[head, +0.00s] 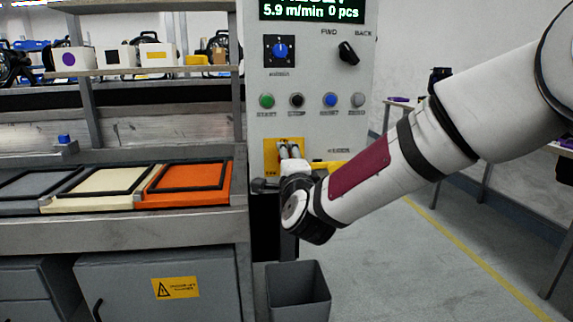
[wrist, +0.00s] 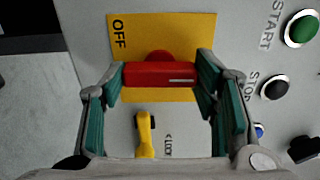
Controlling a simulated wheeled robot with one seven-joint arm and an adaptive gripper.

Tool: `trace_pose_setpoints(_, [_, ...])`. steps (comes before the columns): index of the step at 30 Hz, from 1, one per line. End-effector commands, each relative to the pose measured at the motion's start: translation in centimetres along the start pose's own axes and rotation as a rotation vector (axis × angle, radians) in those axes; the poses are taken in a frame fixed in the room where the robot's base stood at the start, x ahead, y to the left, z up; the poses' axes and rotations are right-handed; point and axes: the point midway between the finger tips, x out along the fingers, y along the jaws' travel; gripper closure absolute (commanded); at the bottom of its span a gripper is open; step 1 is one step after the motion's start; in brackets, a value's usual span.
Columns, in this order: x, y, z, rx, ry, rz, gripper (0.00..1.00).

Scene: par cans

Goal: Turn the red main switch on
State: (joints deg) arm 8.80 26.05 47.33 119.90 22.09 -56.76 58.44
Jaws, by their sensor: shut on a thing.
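The red main switch (wrist: 160,74) is on a yellow plate (wrist: 125,38) marked OFF, on the grey control panel. In the wrist view its red handle lies across the picture, with a pale line near its right end. My gripper (wrist: 161,78) has its two green-padded fingers at the left and right ends of the handle, shut on it. In the head view my gripper (head: 291,152) reaches the yellow plate (head: 270,156) low on the panel, and the red handle is hidden there behind my gripper and wrist.
Above the switch is a row of buttons, with a green button (head: 267,101) and a blue button (head: 330,100). A yellow lever (wrist: 145,133) is just below the switch in the wrist view. A grey bin (head: 298,290) stands below; a workbench with trays (head: 185,183) is at left.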

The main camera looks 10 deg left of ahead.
Motion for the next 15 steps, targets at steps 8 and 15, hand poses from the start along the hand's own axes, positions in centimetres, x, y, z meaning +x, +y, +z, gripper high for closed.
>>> trace_pose_setpoints(8, [0.02, 0.01, -0.04, 0.001, 0.001, 0.0, 0.25])
trace_pose_setpoints(15, [-0.19, 0.0, 0.0, 0.0, 0.0, 0.0, 0.25])
